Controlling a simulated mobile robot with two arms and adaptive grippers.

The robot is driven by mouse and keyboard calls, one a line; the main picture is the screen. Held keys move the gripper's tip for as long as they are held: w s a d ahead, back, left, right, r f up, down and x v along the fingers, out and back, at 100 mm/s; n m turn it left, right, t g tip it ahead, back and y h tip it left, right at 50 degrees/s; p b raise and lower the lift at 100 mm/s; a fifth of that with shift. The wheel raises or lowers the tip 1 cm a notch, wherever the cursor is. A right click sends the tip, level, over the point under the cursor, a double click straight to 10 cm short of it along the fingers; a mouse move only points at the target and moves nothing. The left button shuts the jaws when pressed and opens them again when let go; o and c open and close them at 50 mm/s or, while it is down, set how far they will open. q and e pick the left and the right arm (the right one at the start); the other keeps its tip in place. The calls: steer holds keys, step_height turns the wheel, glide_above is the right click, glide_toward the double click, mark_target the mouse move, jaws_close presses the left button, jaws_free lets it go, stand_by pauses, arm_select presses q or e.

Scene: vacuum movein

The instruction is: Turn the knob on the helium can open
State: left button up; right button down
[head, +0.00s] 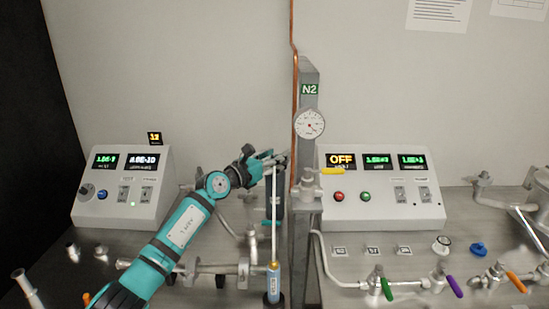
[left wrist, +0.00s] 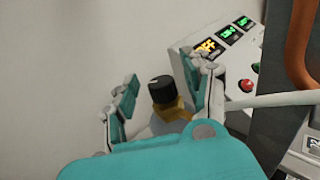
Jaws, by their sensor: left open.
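A black knob (left wrist: 161,88) with a white mark sits on a brass fitting (left wrist: 172,108) in the left wrist view. My left gripper (left wrist: 160,76) is open, with one teal finger on each side of the knob and gaps showing between. In the head view my left gripper (head: 271,163) is beside the grey post, where it hides the knob. A blue cylinder (head: 273,286) with a brass top stands below it, and a thin white tube (head: 274,215) rises from there. The can's body is not clearly seen. My right gripper is out of view.
A grey post (head: 310,85) with an N2 label, a gauge (head: 310,124) and a copper pipe (head: 294,95) stands close to the right of my gripper. Control boxes stand at left (head: 120,190) and right (head: 375,205). Pipes and coloured valve handles occupy the front bench.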

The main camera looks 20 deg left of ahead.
arm_select(q)
steer(key=v, duration=1.2)
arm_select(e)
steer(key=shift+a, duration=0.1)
arm_select(q)
steer(key=shift+r, duration=0.1)
